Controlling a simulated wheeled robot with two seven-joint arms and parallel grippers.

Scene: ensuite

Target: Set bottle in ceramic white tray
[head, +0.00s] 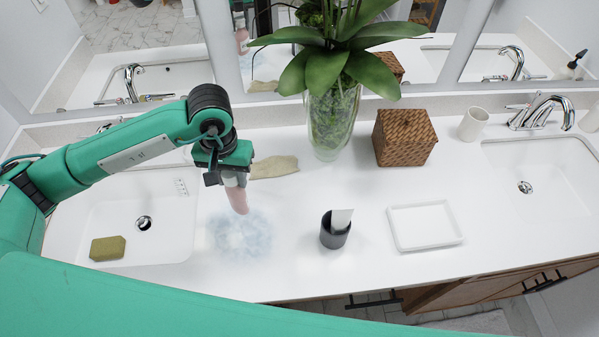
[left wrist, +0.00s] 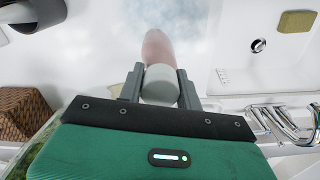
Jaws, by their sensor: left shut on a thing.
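My left gripper (head: 232,178) points down over the counter and is shut on a bottle (head: 238,201). The bottle is pink with a pale grey-white cap. In the left wrist view the gripper's fingers (left wrist: 160,88) clasp the cap, and the pink body (left wrist: 158,49) extends away from them. Whether the bottle's lower end touches the counter is hard to tell. The ceramic white tray (head: 425,226) is shallow, rectangular and empty. It lies on the counter to the right, well apart from the gripper. My right gripper is not in view.
A black cup (head: 334,232) with a white item stands between bottle and tray. A bluish smear (head: 241,236) marks the counter below the bottle. Behind are a tan cloth (head: 274,167), plant vase (head: 333,120) and woven box (head: 404,138). Sinks (head: 160,225) flank the counter. A sponge (head: 107,248) lies left.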

